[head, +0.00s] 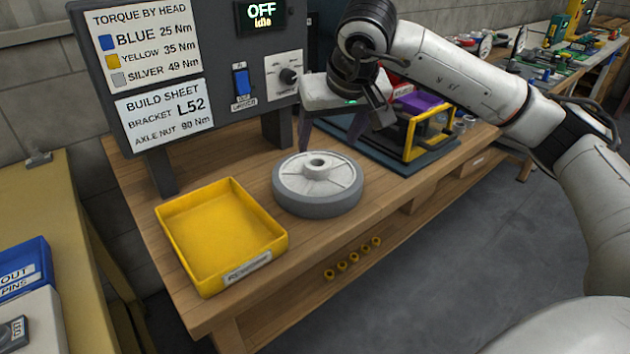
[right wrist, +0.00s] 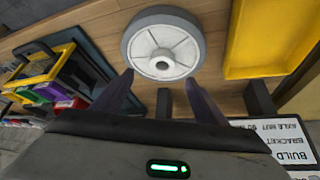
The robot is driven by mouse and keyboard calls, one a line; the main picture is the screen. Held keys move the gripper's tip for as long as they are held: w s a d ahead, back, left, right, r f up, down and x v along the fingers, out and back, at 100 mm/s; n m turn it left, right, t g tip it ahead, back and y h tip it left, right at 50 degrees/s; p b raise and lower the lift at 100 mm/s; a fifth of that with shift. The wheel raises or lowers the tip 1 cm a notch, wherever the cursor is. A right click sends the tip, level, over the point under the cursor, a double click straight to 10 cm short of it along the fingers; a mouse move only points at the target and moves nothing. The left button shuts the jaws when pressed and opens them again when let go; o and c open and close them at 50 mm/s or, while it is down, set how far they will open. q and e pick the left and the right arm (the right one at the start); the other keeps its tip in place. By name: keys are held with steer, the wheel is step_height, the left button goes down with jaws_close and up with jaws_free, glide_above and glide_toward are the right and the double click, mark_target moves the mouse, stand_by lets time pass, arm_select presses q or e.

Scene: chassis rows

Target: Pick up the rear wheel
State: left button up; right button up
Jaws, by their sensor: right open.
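The rear wheel (head: 317,184) is a grey-rimmed wheel with a pale hub. It lies flat on the wooden workbench, between the yellow tray and the dark mat. My right gripper (head: 328,148) is open and empty, its fingers pointing down just behind and above the wheel. In the right wrist view the wheel (right wrist: 163,44) is at top centre, beyond the two spread fingertips (right wrist: 158,78), and nothing is between them. My left gripper is not in view.
A yellow tray (head: 262,222) stands left of the wheel. A panel (head: 220,60) with a torque chart and build sheet rises behind. A yellow-framed assembly (head: 428,132) stands on the dark mat (head: 385,150) at right. The bench's front edge (head: 400,208) is clear.

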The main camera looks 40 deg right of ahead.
mark_target(320, 158)
steer(key=x, duration=0.8)
steer(key=shift+w+a+f, duration=0.15)
steer(key=shift+w+f, duration=0.1)
jaws_close()
steer(key=shift+w+r, duration=0.1)
steer(key=shift+r, duration=0.1)
